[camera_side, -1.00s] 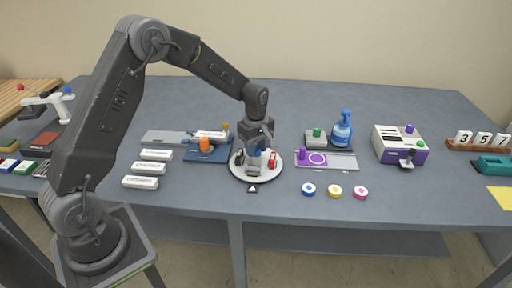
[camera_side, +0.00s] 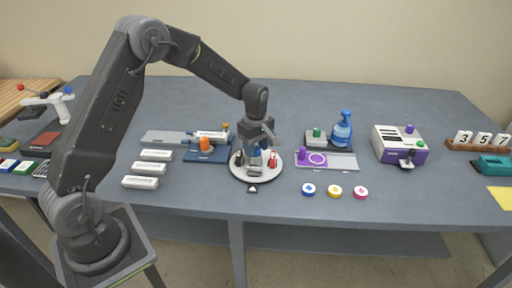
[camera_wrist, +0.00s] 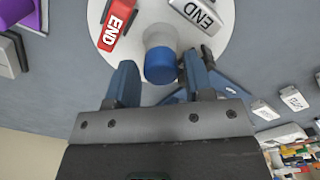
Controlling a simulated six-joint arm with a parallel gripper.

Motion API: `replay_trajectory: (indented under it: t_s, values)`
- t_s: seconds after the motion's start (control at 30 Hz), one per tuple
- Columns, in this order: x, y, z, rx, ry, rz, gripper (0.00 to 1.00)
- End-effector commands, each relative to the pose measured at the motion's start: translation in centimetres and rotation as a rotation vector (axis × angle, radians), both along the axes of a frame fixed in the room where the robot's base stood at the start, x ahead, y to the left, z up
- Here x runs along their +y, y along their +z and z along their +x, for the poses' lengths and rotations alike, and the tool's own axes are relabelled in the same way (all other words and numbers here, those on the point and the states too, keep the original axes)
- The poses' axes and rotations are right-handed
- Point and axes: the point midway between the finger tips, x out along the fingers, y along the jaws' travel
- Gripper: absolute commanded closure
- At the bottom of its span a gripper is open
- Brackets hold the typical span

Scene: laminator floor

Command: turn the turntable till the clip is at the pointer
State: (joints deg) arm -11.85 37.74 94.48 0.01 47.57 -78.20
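The turntable (camera_side: 234,172) is a round white disc on the table, and it also shows in the wrist view (camera_wrist: 226,48). A dark tile with a white triangle, the pointer (camera_side: 252,188), lies at its front edge. On the disc are a red END block (camera_wrist: 115,25) on the right in the side view, a silver END block (camera_wrist: 196,12) near the pointer, and a small black piece, likely the clip (camera_wrist: 207,56), at the left in the side view (camera_side: 239,159). My gripper (camera_wrist: 160,68) is open, its blue fingers apart either side of the blue-capped centre knob (camera_wrist: 160,66).
A blue fixture (camera_side: 207,155) with an orange knob stands close left of the disc. A purple-and-grey plate (camera_side: 335,161) lies to the right, with a blue bottle (camera_side: 342,130) behind. Three coloured discs, including a yellow one (camera_side: 335,191), lie front right. White labelled blocks (camera_side: 147,169) lie left.

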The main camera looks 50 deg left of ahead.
Motion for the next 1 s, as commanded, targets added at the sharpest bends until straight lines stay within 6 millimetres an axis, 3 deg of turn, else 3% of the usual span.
replay_trajectory:
  t_s: [0.13, 0.47, 1.0]
  values:
    - [0.0, -0.1, 0.0, 0.002, 0.000, -0.001, 0.40]
    - [0.0, 0.6, 0.0, 0.000, -0.001, 0.000, 0.40]
    - [0.0, 11.3, 0.0, -0.002, 0.000, 0.000, 0.40]
